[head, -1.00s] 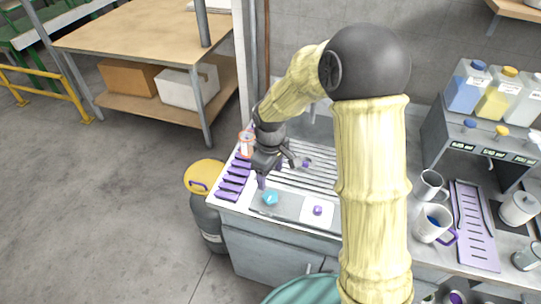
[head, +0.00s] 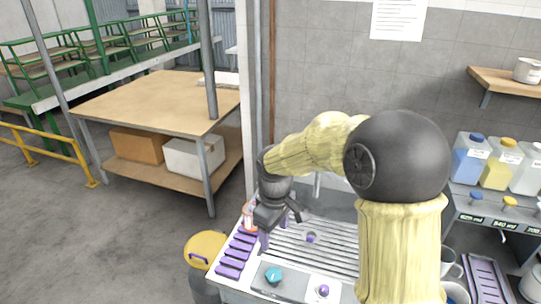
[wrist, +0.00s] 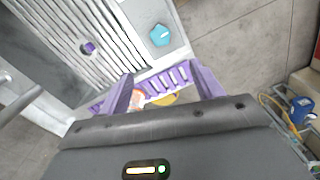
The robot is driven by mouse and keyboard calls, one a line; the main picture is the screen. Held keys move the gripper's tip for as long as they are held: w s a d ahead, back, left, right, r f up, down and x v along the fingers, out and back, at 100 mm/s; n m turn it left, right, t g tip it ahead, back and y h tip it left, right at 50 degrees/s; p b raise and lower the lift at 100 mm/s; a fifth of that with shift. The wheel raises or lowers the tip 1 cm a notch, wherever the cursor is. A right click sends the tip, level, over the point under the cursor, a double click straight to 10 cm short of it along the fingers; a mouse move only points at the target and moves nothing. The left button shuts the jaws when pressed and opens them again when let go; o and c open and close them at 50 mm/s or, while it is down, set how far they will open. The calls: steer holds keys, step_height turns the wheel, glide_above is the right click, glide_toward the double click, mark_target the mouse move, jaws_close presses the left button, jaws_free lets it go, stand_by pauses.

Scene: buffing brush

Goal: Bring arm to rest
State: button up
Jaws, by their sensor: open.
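My arm reaches over the counter (head: 240,291) from the right. My gripper (head: 281,228) hangs above the counter's left part, close to a ribbed metal drainboard (head: 325,250). Its two purple fingers stand apart with nothing between them, as the wrist view shows at my gripper (wrist: 162,75). A teal piece (head: 273,275) lies on a grey panel at the counter's front. A small purple piece (head: 311,237) is on the drainboard. A white pad (head: 322,286) with a purple knob is right of the teal piece. My arm hides part of the counter.
A purple slotted rack (head: 236,256) lies along the counter's left edge, with an orange-rimmed white cup (head: 249,215) behind it. A yellow-lidded bin (head: 205,250) stands left of the counter. Bottles (head: 497,165) stand on a dispenser at right. Open floor lies left.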

steer(key=s+d+f+m+t, duration=0.2)
steer(key=s+d+m, duration=0.8)
steer(key=s+d, duration=0.3)
steer(key=shift+d+f+m+t, duration=0.2)
steer(key=shift+m+t, duration=0.1)
steer(key=shift+m, duration=0.1)
